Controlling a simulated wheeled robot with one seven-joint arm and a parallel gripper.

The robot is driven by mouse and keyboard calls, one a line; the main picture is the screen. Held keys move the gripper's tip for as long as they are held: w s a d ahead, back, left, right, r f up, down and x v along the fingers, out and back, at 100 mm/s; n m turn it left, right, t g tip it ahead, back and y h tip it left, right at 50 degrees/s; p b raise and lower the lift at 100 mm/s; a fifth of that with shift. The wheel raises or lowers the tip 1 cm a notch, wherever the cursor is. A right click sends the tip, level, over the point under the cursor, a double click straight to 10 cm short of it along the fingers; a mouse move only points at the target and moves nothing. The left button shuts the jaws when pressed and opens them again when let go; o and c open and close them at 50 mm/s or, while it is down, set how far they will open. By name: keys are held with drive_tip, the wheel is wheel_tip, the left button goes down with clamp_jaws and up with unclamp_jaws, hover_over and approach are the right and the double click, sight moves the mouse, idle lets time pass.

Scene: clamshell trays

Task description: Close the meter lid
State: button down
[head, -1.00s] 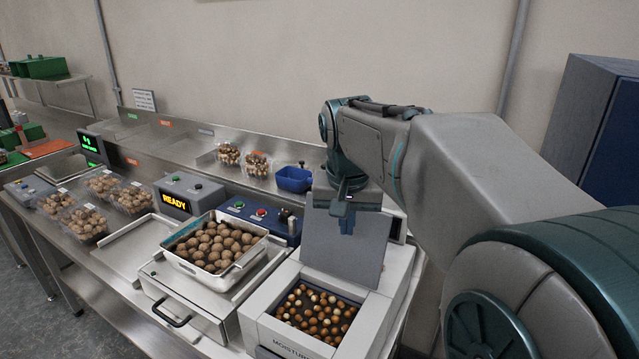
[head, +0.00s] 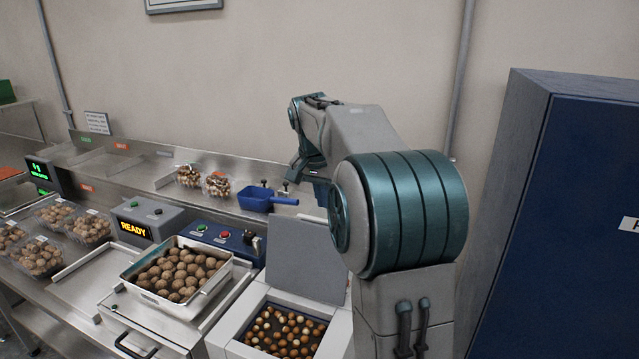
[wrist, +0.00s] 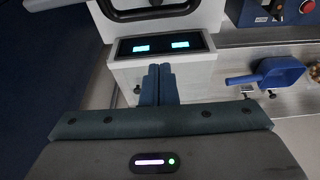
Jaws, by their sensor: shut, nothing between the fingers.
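The moisture meter (head: 228,322) is a pale box at the bottom middle of the head view, with its compartment full of hazelnuts (head: 285,332). Its grey flat lid (head: 303,270) stands raised at the compartment's back edge, leaning slightly back. My gripper (head: 321,190) is beyond and above the lid's top edge, partly hidden by my arm. In the wrist view my gripper's blue fingers (wrist: 158,84) are together and empty, in front of the meter's dark panel (wrist: 160,45) with two lit displays. I cannot tell whether they touch anything.
A blue scoop (head: 255,199) lies on the back shelf left of my gripper, beside nut-filled clamshells (head: 217,184). A tray of walnuts (head: 130,278) and a blue button box (head: 218,238) are left of the meter. A tall blue cabinet (head: 560,220) stands at the right.

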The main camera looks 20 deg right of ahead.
drive_tip(key=s+a+f, duration=0.2)
drive_tip(key=shift+s+a+f+p, duration=0.1)
drive_tip(key=shift+a+f+p, duration=0.05)
drive_tip(key=shift+f+p, duration=0.25)
drive_tip(key=shift+s+a+b, duration=0.1)
drive_tip(key=shift+b, duration=0.3)
